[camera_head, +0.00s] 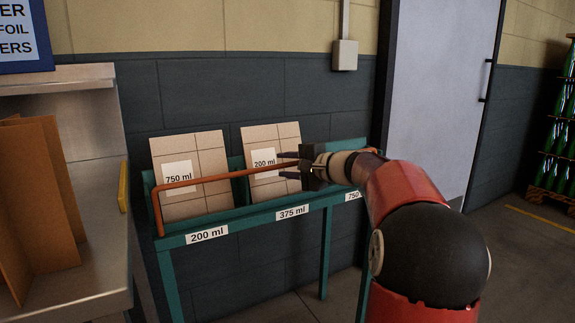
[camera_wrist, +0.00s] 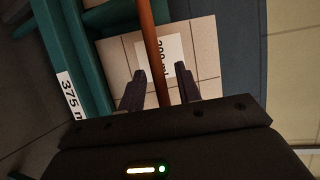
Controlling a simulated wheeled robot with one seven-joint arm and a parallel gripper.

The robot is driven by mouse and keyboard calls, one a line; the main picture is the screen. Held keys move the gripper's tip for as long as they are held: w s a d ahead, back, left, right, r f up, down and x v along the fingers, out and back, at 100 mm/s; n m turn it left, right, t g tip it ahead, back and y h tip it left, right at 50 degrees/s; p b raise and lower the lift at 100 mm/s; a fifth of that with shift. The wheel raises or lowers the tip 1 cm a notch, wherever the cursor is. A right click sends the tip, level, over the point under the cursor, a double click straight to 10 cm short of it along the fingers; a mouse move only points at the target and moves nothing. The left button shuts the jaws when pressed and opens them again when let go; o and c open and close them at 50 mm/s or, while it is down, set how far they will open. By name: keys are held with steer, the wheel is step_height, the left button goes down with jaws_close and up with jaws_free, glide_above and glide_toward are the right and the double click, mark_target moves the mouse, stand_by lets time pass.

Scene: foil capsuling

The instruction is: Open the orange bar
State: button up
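The orange bar (camera_head: 220,177) runs across the front of a green rack (camera_head: 225,228) in the head view. Its left end bends down to the rack's front left corner. My gripper (camera_head: 283,165) is at the bar's right half, with its fingers pointing left and toward the rack. In the wrist view the bar (camera_wrist: 153,45) passes between the two dark fingers of my gripper (camera_wrist: 161,88). A gap shows on both sides of the bar, so the fingers are open and apart from it. My wrist hides part of the bar's right end.
Behind the bar lean two cartons, one labelled 750 ml (camera_head: 205,150) and one labelled 200 ml (camera_head: 285,135). A steel bench (camera_head: 95,275) with brown cardboard (camera_head: 40,200) stands at left. A grey door (camera_head: 440,90) and a green bottle stack (camera_head: 560,140) are at right.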

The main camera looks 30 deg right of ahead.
jaws_close()
steer(key=shift+s+f+b, duration=0.1)
steer(key=shift+f+b, duration=0.05)
steer(key=shift+b, duration=0.2)
